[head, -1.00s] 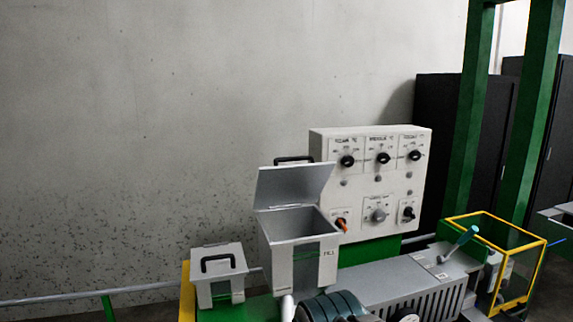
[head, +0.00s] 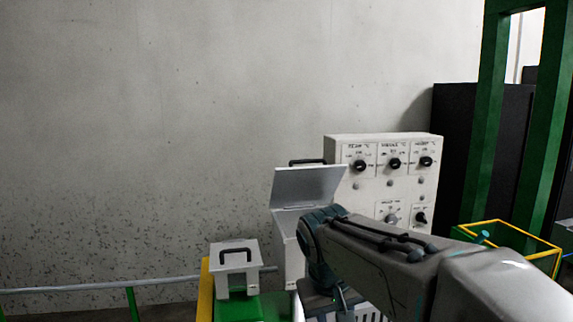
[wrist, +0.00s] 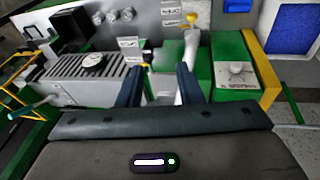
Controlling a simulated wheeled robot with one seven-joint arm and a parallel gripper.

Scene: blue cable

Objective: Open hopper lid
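The hopper's grey lid (head: 308,187) stands raised and tilted back in the head view, with a black handle (head: 307,161) at its top edge. The hopper body (head: 290,262) is below it, mostly hidden behind my arm. In the wrist view, my gripper (wrist: 159,80) has its two dark fingers apart with nothing held between them. In the head view my arm reaches in from the right, and its wrist is in front of the hopper; the fingertips cannot be made out there. I cannot make out the lid in the wrist view.
A smaller light box (head: 236,268) with a black handle stands left of the hopper. A control panel (head: 375,180) with several knobs is behind and right. A yellow-edged guard (head: 510,236) and green posts (head: 497,120) stand at the right. The wall is behind.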

